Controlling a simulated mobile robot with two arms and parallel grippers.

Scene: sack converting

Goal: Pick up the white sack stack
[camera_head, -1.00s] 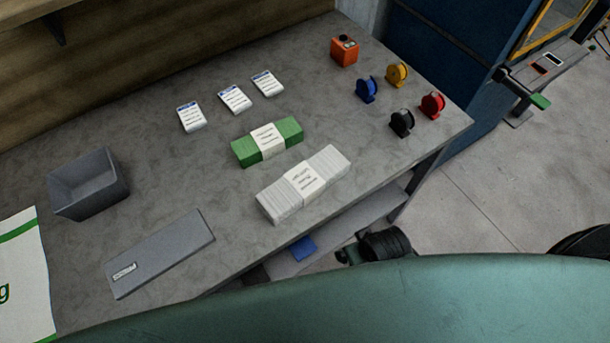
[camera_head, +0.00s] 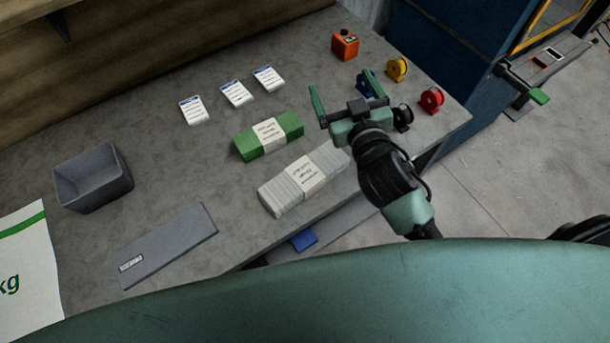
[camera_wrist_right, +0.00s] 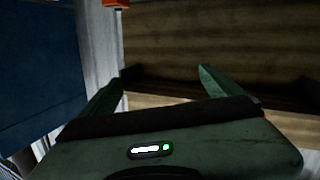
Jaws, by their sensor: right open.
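The white sack stack (camera_head: 281,195) lies on the grey table near its front edge, with a pale printed band (camera_head: 305,177) around its middle. My right gripper (camera_head: 346,92) is above the table, up and to the right of the white stack. It is open and empty, and its arm covers part of the stack's right end. The stack does not show there. My left gripper is not in view.
A green stack (camera_head: 243,147) lies just behind the white one. A grey bin (camera_head: 92,193) and a flat grey plate (camera_head: 170,246) are at left. Three labelled packs (camera_head: 236,93) lie at the back. Coloured spools (camera_head: 431,100) and an orange box (camera_head: 345,45) are at right.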

